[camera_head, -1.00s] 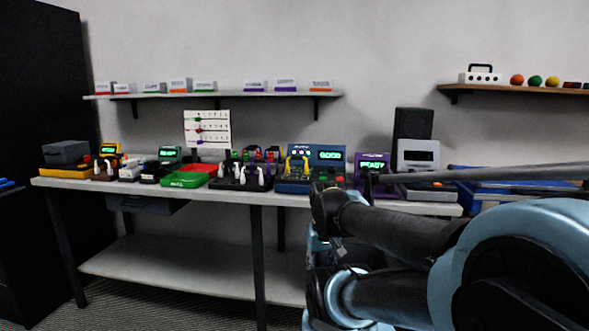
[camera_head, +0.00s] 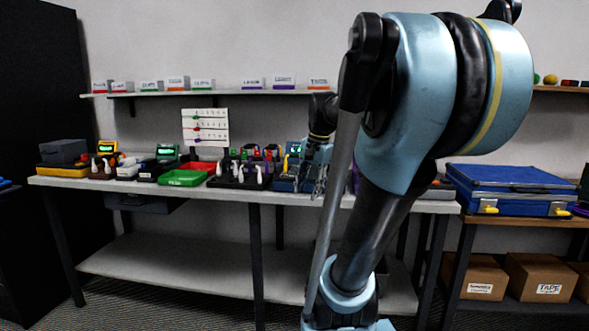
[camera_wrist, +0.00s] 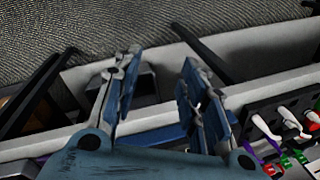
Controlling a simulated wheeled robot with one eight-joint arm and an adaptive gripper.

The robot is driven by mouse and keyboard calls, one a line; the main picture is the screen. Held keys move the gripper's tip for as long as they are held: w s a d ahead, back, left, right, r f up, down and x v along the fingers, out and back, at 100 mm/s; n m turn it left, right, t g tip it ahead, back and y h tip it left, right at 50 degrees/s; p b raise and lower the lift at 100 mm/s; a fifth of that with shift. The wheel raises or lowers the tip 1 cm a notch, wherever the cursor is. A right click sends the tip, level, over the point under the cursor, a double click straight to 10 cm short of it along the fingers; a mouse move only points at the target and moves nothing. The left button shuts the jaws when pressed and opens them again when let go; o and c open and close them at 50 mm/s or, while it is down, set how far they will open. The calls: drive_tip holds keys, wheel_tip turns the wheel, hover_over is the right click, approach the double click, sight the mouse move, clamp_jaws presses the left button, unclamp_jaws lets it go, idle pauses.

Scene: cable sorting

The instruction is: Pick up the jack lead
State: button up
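I cannot tell for certain which item is the jack lead. A black rack (camera_head: 240,180) on the bench holds several leads with white, red and green ends. Similar white, red and green plugs (camera_wrist: 287,128) show at the right of the wrist view, beside my gripper and apart from it. My gripper (camera_wrist: 160,65) is open, with nothing between its fingers. In the head view my gripper (camera_head: 318,180) hangs in front of the blue tester (camera_head: 285,184), to the right of the rack, and partly hides the tester.
A green tray (camera_head: 184,178) and several small stations stand left of the rack on the white bench (camera_head: 150,190). A shelf (camera_head: 215,93) with labelled cards hangs above. A blue case (camera_head: 512,180) rests on the right table. My arm hides the bench's right part.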

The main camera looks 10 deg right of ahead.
drive_tip(key=w+d+r+m+y, duration=0.1)
drive_tip(key=w+d+r+m, duration=0.1)
drive_tip(key=w+r+m, duration=0.8)
drive_tip(key=m+y, duration=0.2)
drive_tip(key=m, duration=0.1)
approach(295, 155)
drive_tip(key=x, duration=0.5)
drive_tip(key=shift+w+a, duration=0.25)
drive_tip(key=shift+w, duration=0.05)
drive_tip(key=shift+w+d+x, duration=0.1)
drive_tip(key=shift+d+x, duration=0.1)
drive_tip(key=shift+x, duration=1.1)
drive_tip(key=shift+w+d+x, duration=0.15)
drive_tip(key=shift+d+x, duration=0.05)
drive_tip(key=shift+x, duration=1.15)
drive_tip(key=shift+f, duration=0.1)
clamp_jaws()
